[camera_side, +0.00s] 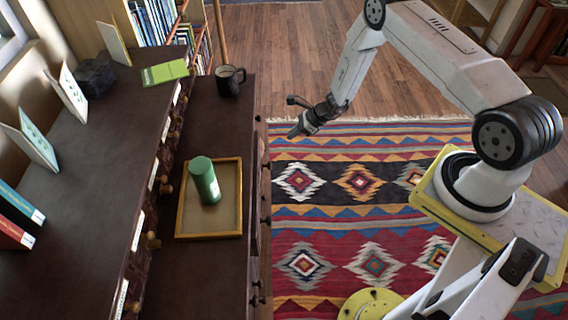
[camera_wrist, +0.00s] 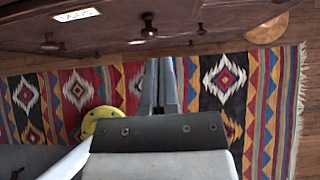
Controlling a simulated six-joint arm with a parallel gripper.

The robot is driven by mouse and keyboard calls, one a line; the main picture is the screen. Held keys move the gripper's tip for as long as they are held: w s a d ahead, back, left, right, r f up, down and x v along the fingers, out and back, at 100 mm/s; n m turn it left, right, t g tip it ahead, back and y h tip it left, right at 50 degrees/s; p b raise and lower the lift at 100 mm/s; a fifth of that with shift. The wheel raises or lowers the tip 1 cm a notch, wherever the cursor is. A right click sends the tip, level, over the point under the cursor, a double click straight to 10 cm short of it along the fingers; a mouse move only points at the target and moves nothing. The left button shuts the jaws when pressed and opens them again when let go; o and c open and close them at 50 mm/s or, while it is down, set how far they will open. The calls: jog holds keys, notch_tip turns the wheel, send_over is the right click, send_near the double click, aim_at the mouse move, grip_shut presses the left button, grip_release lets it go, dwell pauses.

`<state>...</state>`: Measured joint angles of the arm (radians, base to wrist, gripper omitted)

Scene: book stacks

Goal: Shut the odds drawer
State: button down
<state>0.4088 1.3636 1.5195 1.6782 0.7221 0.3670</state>
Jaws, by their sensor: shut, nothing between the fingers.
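Several drawers with small round knobs line the right-hand face of the low dark cabinet (camera_side: 217,130). This face is seen at a steep angle in the side view, so I cannot tell which drawer is the odds drawer or how far it stands out. In the wrist view, a dark wooden front (camera_wrist: 105,33) carries a pale label (camera_wrist: 76,15), too small to read, and dark knobs. My gripper (camera_side: 295,132) hangs above the rug, to the right of the cabinet and apart from it. Its fingers (camera_wrist: 159,62) are together and empty, pointing toward the drawer fronts in the wrist view.
A green bottle (camera_side: 204,181) stands on a yellow-rimmed tray (camera_side: 181,213) on the cabinet top, with a dark mug (camera_side: 229,82) behind. A taller unit with labels and knobs stands left. The patterned rug (camera_side: 340,215) is clear between cabinet and arm.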

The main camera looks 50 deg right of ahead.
jog(key=shift+v, duration=1.5)
jog(key=c, duration=0.8)
grip_release()
jog(key=shift+c, duration=0.2)
jog(key=o, duration=0.4)
jog(key=shift+a+f, duration=0.2)
jog(key=shift+c, duration=0.2)
jog(key=shift+o, duration=1)
jog(key=s+a+f+m+y, duration=0.3)
jog(key=s+a+f, duration=0.1)
jog(key=a+f, duration=0.3)
jog(key=shift+a+f+y, duration=0.15)
jog(key=shift+a+y, duration=0.15)
jog(key=shift+a, duration=0.4)
jog(key=m+y, duration=0.4)
jog(key=m, duration=0.1)
send_near(269, 220)
jog(key=w+a+f, duration=0.1)
jog(key=a+f, duration=0.1)
jog(key=shift+w+d, duration=0.1)
jog(key=shift+d, duration=0.05)
jog(key=shift+w, duration=0.1)
jog(key=shift+t, duration=0.3)
jog(key=shift+x, duration=3.8)
jog(key=shift+c, duration=0.2)
